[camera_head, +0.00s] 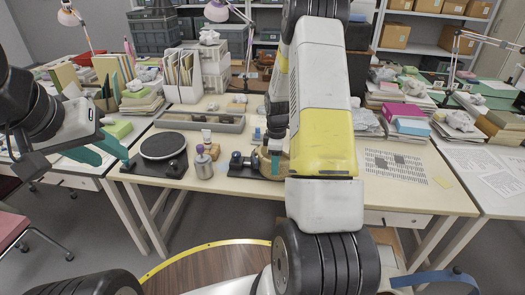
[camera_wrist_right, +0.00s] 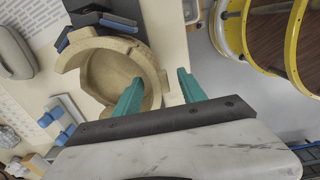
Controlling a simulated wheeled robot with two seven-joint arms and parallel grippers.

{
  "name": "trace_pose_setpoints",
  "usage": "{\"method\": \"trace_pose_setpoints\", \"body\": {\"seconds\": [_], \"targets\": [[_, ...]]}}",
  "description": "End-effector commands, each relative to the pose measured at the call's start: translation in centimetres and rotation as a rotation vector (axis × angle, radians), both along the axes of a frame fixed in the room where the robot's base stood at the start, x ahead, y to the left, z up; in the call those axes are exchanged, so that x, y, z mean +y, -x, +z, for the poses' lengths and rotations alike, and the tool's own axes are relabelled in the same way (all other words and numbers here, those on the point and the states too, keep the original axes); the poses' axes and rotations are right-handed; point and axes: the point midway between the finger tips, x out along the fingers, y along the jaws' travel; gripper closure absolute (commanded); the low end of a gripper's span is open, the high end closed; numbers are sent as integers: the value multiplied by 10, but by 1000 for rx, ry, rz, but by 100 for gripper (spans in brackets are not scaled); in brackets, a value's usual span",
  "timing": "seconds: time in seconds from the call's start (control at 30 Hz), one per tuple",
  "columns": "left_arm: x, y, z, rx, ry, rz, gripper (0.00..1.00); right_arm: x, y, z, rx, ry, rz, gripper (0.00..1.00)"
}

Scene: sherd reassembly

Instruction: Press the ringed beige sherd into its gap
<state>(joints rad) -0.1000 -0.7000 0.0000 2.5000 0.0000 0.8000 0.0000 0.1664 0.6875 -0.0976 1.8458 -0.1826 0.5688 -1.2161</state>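A beige bowl-shaped vessel (camera_wrist_right: 120,68) shows in the right wrist view, with a stepped, uneven rim at its upper left. In the head view my right arm hides most of it, and a beige part (camera_head: 284,163) shows beside the arm. My right gripper (camera_wrist_right: 158,92) is open. One teal finger is over the bowl's inside and the other outside its wall, with a strip of table visible between wall and outer finger. I cannot make out a ring mark or a separate sherd. My left gripper (camera_head: 113,160) is open and empty, left of the work table.
A dark clamp-like stand (camera_wrist_right: 92,14) adjoins the bowl. A black turntable (camera_head: 162,148), a metal canister (camera_head: 203,165) and a grey tray (camera_head: 200,121) are on the table (camera_head: 400,188). A printed sheet (camera_head: 395,166) lies flat at the right.

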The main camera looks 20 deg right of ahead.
Motion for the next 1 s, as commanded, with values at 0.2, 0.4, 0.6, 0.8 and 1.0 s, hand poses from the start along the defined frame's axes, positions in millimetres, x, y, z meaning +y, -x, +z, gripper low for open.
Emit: {"method": "trace_pose_setpoints", "body": {"seconds": [0.2,0.4,0.6,0.8,1.0], "targets": [[0,0,0,0,0,0,64,0,0,1,0,0,0,52],[0,0,0,0,0,0,64,0,-1,18,-4,1,0,52],[0,0,0,0,0,0,64,0,-1,53,-4,1,0,52],[0,0,0,0,0,0,64,0,0,75,-3,0,0,52],[0,0,0,0,0,0,64,0,0,78,0,0,0,52]]}}
